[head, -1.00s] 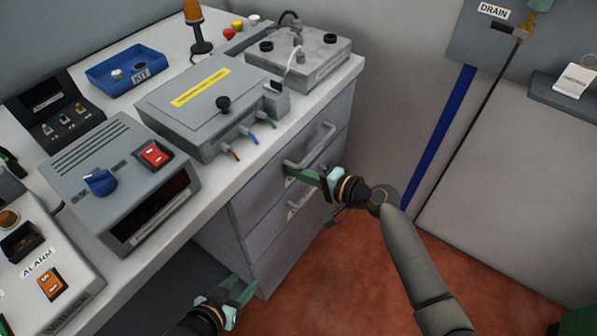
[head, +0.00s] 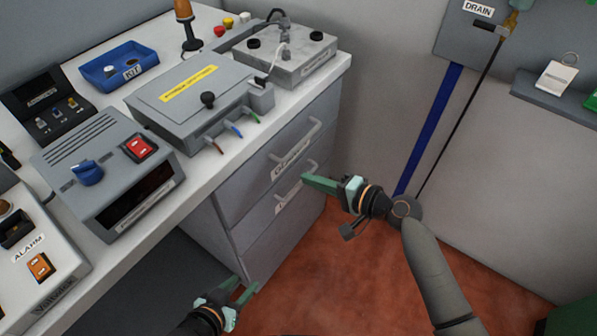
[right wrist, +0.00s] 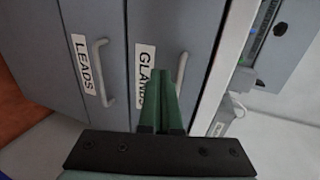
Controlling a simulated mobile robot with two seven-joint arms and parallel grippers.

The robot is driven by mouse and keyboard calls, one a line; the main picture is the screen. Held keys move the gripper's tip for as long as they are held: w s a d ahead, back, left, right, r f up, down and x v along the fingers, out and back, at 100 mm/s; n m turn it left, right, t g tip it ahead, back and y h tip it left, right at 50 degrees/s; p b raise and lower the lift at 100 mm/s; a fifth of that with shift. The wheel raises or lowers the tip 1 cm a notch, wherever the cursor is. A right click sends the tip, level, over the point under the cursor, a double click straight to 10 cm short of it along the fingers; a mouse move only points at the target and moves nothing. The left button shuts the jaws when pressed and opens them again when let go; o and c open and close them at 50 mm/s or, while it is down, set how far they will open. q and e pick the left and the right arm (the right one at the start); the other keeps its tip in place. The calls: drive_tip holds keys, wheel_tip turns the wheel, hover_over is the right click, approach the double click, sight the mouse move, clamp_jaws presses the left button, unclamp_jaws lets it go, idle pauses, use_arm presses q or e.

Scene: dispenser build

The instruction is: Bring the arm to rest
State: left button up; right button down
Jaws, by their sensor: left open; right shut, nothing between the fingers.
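My right gripper (head: 308,181) is shut and empty. It is in front of the drawer unit, below the top drawer handle (head: 298,139) and near the second drawer handle (head: 288,195). In the right wrist view its closed green fingers (right wrist: 163,84) point toward the drawer labelled GLANDS (right wrist: 143,78), overlapping part of its handle in the picture. The drawer labelled LEADS (right wrist: 84,66) is to the left there. Both drawers look shut. My left gripper (head: 247,288) is open and empty, low by the bottom of the drawer unit.
The worktop holds a grey box with a yellow label (head: 187,86), a blue KIT tray (head: 120,68), a unit with a red switch (head: 139,147) and an ALARM box (head: 40,267). A drain panel (head: 480,45) is on the right wall. Red floor (head: 345,270) is clear.

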use_arm(q)
drive_tip(key=shift+w+a+r, duration=0.1)
drive_tip(key=shift+a+r, duration=0.1)
drive_tip(key=shift+a, duration=0.05)
use_arm(e)
drive_tip(key=v, duration=0.5)
use_arm(q)
wheel_tip(320, 180, up, 8)
drive_tip(key=s+a+p, duration=0.1)
drive_tip(key=a+p, duration=0.1)
drive_tip(key=p, duration=0.8)
drive_tip(key=shift+s+a+n+y+p, duration=0.25)
drive_tip(key=shift+a+n+y+p, duration=0.05)
drive_tip(key=shift+a+y+p, duration=0.1)
use_arm(e)
drive_tip(key=s+d+f+n+h, duration=0.3)
drive_tip(key=s+d+n+h, duration=0.1)
drive_tip(key=s, duration=0.5)
drive_tip(key=s+d+f+n+t+h, duration=0.1)
drive_tip(key=s+d+f+n+h, duration=0.1)
drive_tip(key=s+d+n+h, duration=0.2)
drive_tip(key=s+d+h, duration=0.1)
drive_tip(key=s+d, duration=0.2)
drive_tip(key=s, duration=0.2)
drive_tip(key=shift+s+f+n+h, duration=0.3)
drive_tip(key=shift+f+n+h, duration=0.1)
drive_tip(key=shift+d, duration=0.1)
